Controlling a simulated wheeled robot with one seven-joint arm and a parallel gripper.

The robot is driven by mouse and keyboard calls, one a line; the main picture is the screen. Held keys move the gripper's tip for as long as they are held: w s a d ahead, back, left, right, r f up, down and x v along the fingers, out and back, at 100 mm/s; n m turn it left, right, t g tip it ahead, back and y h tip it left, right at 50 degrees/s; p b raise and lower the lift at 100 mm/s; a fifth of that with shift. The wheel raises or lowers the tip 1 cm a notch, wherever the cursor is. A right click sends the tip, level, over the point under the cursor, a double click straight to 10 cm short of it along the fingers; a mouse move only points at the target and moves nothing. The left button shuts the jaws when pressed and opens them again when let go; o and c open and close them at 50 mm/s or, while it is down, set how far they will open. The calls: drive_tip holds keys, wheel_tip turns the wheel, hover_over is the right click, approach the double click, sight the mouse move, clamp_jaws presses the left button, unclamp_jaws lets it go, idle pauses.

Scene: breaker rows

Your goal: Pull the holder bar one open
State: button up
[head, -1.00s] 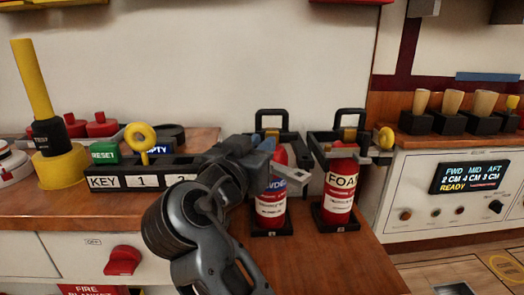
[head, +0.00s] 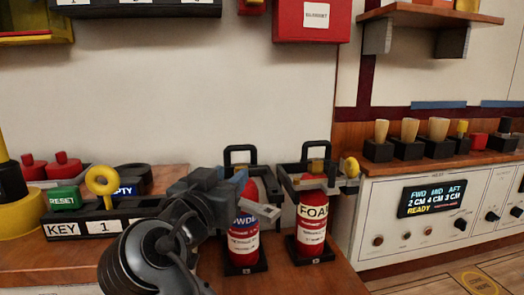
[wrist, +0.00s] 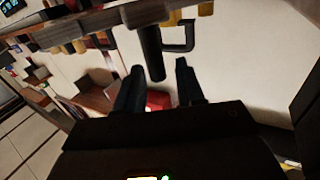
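Two red extinguishers stand in black holders on the wooden counter. The left one (head: 243,230), with a blue label, is partly hidden by my gripper (head: 228,197). A pale grey piece (head: 264,212), apparently the end of holder bar one, sticks out in front of it. The right extinguisher (head: 311,225), lettered FOA, has a grey bar (head: 318,185) across its front and a yellow knob (head: 350,167). In the wrist view my gripper (wrist: 159,68) has its fingers apart. A dark bar (wrist: 151,50) reaches between the tips, with gaps visible; contact cannot be told.
A white console (head: 440,205) with a display is at the right. A red box (head: 311,20) hangs above; the wall between is clear.

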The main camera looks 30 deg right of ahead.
wheel_tip(320, 180, up, 4)
drive_tip(key=shift+d+f+p, duration=0.15)
drive_tip(key=shift+f+p, duration=0.05)
drive_tip(key=shift+p, duration=0.2)
drive_tip(key=s+d+r+p, duration=0.2)
drive_tip(key=s+d+r, duration=0.3)
drive_tip(key=d, duration=0.5)
drive_tip(key=shift+s+r, duration=0.3)
drive_tip(key=shift+r, duration=0.35)
drive_tip(key=shift+c, duration=0.4)
